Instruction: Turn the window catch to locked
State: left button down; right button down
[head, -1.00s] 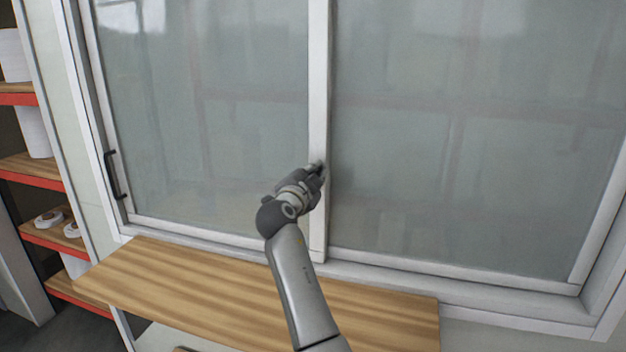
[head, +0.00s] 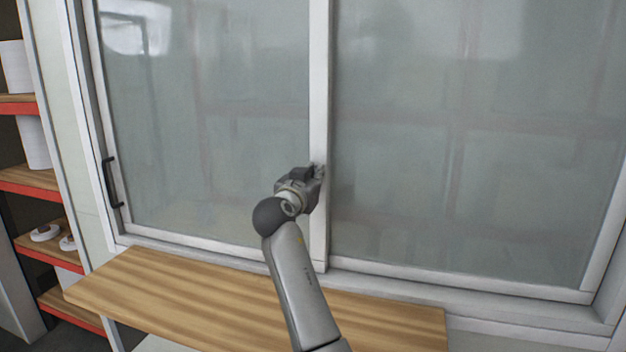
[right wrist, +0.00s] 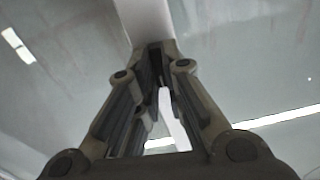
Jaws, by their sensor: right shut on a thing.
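The sliding window has a white middle stile (head: 319,110) between two glass panes. My right gripper (head: 317,172) is at this stile, a little below mid-height. In the right wrist view the fingers (right wrist: 155,52) come together at the foot of the white stile (right wrist: 146,22), with a small dark part (right wrist: 155,68) between them. I take it to be the window catch, and the gripper is shut on it. The catch is mostly hidden by the fingers, so its angle cannot be told. My left gripper is not in view.
A wooden ledge (head: 200,300) runs below the window, under my right arm. A black pull handle (head: 111,183) is on the window's left frame. Shelves with red edges (head: 30,190) hold white rolls at the far left. The glass in front is free of objects.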

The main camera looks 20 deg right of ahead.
aim_at(318, 130)
jog(key=shift+r+n, duration=0.4)
jog(key=shift+n, duration=0.2)
jog(key=c, duration=1.9)
grip_release()
jog(key=o, duration=0.4)
jog(key=shift+w+d+f, duration=0.1)
jog(key=shift+w+f, duration=0.05)
jog(key=shift+f, duration=0.15)
jog(key=shift+c, duration=0.2)
notch_tip(318, 130, up, 10)
